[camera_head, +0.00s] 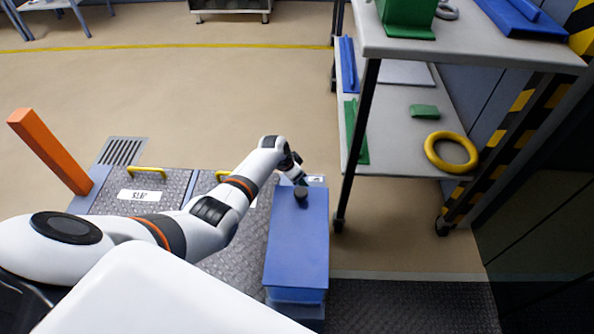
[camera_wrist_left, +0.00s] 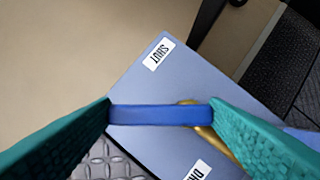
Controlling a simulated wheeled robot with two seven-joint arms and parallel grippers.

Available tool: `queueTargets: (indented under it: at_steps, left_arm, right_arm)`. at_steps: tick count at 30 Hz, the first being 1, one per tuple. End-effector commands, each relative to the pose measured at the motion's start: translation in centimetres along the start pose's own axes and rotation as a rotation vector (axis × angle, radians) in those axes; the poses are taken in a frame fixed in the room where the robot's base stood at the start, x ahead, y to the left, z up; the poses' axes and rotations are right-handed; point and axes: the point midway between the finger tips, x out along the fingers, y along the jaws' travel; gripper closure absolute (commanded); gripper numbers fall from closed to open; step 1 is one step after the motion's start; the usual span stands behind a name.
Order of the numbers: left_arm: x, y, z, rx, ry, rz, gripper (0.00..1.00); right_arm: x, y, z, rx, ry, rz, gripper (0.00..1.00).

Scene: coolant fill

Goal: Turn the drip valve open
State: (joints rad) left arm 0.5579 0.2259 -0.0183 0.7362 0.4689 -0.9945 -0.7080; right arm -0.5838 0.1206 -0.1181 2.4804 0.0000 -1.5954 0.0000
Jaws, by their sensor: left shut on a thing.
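The drip valve's blue lever (camera_wrist_left: 160,115) lies crosswise in the left wrist view, between the two teal fingers of my left gripper (camera_wrist_left: 160,113). The fingers are shut on it, one at each end. A brass-coloured part (camera_wrist_left: 205,135) shows partly behind the lever. Below is a pale blue plate (camera_wrist_left: 150,80) with a "SHUT" label (camera_wrist_left: 158,54) and a second label starting "DR" (camera_wrist_left: 198,172), cut off by the frame edge. In the head view my left gripper (camera_head: 301,181) is at the far end of a blue box (camera_head: 297,245); the lever is hidden there. My right gripper is not in view.
A grey shelf cart (camera_head: 400,150) with a yellow ring (camera_head: 451,152) stands to the right. An orange post (camera_head: 50,150) rises at the left beside metal floor plates (camera_head: 110,190). Open floor lies beyond.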

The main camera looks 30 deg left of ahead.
Motion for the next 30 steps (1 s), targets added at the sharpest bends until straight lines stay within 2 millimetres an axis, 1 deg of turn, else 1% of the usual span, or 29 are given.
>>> queueTargets:
  at_steps: [1,8,9,15,18,21,25,30]
  left_arm:
    - [-0.4,-0.1,0.1,-0.025,0.000,0.010,0.55]
    - [-0.5,-0.2,-0.1,-0.147,-0.001,0.060,0.55]
    - [-0.5,-0.2,-0.2,-0.171,-0.001,0.070,0.55]
    - [-0.7,-0.5,-0.5,-0.312,-0.001,0.128,0.55]
    - [-0.8,-0.6,-0.7,-0.394,-0.001,0.163,0.55]
    - [-0.8,-0.8,-0.9,-0.478,-0.001,0.197,0.55]
    - [-0.7,-0.9,-1.1,-0.578,0.000,0.240,0.55]
    - [-0.7,-1.2,-1.2,-0.686,-0.002,0.285,0.55]
  right_arm:
    - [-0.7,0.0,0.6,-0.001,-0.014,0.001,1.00]
    - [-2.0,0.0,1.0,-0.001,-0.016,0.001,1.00]
    - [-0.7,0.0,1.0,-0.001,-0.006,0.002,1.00]
    - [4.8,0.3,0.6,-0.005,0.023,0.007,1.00]
    - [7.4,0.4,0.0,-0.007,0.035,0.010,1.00]
    - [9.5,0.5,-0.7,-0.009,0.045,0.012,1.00]
    - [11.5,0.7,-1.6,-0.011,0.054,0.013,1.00]
    - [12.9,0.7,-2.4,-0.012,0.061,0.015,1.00]
